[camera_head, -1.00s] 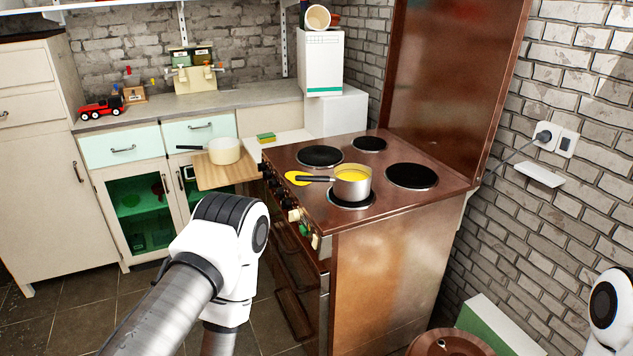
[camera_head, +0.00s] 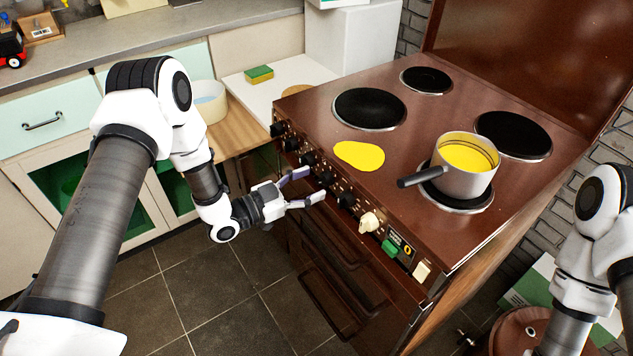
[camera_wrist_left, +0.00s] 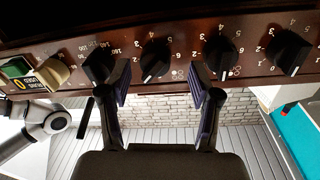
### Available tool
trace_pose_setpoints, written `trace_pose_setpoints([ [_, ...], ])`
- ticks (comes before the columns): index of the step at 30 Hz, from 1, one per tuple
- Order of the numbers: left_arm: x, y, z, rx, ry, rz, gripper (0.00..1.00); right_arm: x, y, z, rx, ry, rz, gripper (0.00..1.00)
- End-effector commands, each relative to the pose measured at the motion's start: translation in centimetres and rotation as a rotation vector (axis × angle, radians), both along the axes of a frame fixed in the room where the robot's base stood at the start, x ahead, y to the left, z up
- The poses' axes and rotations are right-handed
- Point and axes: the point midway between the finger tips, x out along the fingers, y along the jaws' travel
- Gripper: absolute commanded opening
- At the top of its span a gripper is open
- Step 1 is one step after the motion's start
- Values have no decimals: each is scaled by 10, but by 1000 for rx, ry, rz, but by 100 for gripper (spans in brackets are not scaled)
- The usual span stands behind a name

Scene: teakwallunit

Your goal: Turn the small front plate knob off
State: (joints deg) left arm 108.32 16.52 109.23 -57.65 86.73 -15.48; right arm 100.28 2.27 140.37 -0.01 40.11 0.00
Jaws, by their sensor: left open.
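The brown stove (camera_head: 310,105) has a row of black knobs along its front panel. My left gripper (camera_head: 314,186) is open at this panel, its fingers on either side of a black knob (camera_head: 326,178), the second from the cream knob. In the left wrist view this knob (camera_wrist_left: 155,57) lies between and beyond the fingertips (camera_wrist_left: 160,84), with numbers around it and a white pointer line aimed down and left. I cannot tell whether the fingers touch it, nor which knob is the small front plate's. My right gripper is out of view.
A pot (camera_head: 465,182) with yellow contents stands on a burner, its handle towards the front edge. A yellow oval piece (camera_head: 359,155) lies on the stove top. A cream knob (camera_head: 368,222) and green switch (camera_head: 390,248) sit along the panel. Floor (camera_head: 215,290) before the stove is clear.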

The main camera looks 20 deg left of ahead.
Motion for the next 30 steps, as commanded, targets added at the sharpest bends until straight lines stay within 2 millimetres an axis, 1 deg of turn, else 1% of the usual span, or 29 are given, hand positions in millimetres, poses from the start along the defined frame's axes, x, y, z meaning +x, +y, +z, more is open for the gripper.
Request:
trace_pose_setpoints([
  [1,6,-7,0,4,-1,-5,63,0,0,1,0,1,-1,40],
  [4,14,-14,-1,2,2,-2,63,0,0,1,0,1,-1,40],
  [12,17,-15,-1,0,3,2,63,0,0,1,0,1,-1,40],
  [14,17,-15,-1,0,3,2,42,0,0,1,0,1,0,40],
  [15,17,-15,-1,0,4,2,28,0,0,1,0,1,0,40],
  [17,17,-15,-1,0,3,2,6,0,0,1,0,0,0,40],
  [18,17,-15,-1,0,3,2,3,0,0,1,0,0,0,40],
  [30,18,-15,1,-31,22,2,3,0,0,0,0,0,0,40],
])
